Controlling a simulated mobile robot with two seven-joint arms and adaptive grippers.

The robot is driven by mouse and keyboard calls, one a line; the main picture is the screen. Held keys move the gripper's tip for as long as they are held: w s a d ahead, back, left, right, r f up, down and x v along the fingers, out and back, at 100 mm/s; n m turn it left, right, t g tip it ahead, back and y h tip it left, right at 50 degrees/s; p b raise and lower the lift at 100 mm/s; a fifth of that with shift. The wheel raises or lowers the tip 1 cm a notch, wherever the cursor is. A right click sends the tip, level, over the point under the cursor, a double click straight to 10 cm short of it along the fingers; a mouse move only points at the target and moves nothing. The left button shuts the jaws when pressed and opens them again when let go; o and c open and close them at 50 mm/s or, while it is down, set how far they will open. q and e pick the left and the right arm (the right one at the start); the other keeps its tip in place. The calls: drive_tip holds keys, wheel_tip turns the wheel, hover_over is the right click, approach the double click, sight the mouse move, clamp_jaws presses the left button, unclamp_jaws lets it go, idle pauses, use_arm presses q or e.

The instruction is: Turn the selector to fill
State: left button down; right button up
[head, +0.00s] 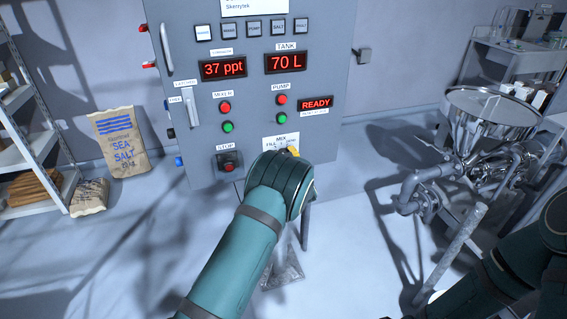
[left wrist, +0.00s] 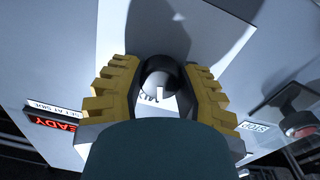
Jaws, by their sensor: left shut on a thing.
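The selector's white label plate (head: 281,138) with MIX and FILL printed on it is low on the grey control panel. The knob is hidden in the head view by my left wrist. In the left wrist view the dark round selector knob (left wrist: 162,82) with a short white mark sits between the yellow ridged fingers. My left gripper (left wrist: 160,90) is shut on it, one finger on each side. A bit of yellow finger of the left gripper (head: 292,152) shows in the head view. I cannot tell which label the mark points at. My right gripper is out of view.
The panel (head: 250,105) shows 37 ppt, 70 L and a lit READY display (head: 315,103). A red stop button (head: 229,167) is left of the selector. A steel hopper (head: 490,115) with pipes stands right. A salt sack (head: 120,143) and shelf stand left.

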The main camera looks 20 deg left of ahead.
use_arm(q)
drive_tip(key=n+b, duration=0.3)
drive_tip(key=b, duration=0.1)
drive_tip(key=shift+a+f, duration=0.1)
drive_tip(key=shift+f, duration=0.05)
drive_tip(key=shift+r+n+b, duration=0.2)
drive_tip(key=shift+n+b, duration=1)
drive_tip(key=shift+b, duration=0.1)
drive_tip(key=c, duration=0.6)
unclamp_jaws()
drive_tip(key=v, duration=1.2)
